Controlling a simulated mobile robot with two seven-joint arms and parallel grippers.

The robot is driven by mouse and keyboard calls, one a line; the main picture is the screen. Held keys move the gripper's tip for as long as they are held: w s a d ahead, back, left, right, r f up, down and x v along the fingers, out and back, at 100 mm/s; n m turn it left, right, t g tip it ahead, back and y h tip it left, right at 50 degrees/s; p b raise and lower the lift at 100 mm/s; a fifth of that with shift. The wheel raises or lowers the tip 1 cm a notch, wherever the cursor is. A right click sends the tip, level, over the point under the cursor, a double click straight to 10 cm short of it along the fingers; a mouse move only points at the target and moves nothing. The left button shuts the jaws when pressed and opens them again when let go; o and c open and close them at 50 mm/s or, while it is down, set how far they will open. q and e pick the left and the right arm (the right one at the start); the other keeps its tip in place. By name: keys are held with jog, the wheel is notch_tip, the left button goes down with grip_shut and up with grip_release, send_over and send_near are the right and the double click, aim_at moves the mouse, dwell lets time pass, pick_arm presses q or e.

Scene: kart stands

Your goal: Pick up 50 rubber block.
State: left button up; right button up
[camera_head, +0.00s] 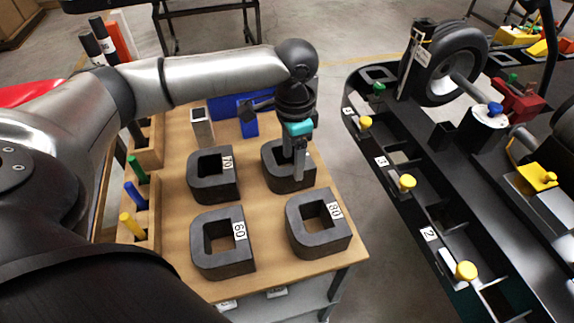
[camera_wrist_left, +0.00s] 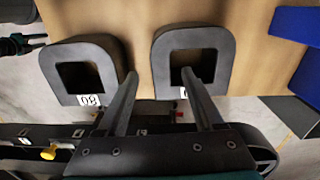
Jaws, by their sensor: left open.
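A dark, U-shaped rubber block (camera_head: 287,184) stands at the back right of the wooden table, below my left gripper (camera_head: 300,178). Its label is hidden in the head view. In the left wrist view the same block (camera_wrist_left: 222,40) shows a white label mostly covered by a finger. My left gripper (camera_wrist_left: 161,75) is open and empty; one finger overlaps the block's opening, the other lies between it and the block marked 80 (camera_wrist_left: 112,66). Whether the fingers touch the block is unclear. No label reading 50 is readable.
Blocks marked 70 (camera_head: 213,187), 60 (camera_head: 222,269) and 80 (camera_head: 320,246) stand close by on the table (camera_head: 275,285). A metal tube (camera_head: 202,128) and a blue part (camera_head: 228,105) are behind. A black stand (camera_head: 440,205) is across the floor gap.

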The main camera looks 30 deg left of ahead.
pick_arm(q)
notch_tip(320, 180, down, 4)
jog(key=shift+w+b, duration=0.15)
jog(key=shift+b, duration=0.55)
jog(key=shift+f, duration=0.45)
jog(key=shift+r, duration=0.1)
grip_shut()
dwell(0.4)
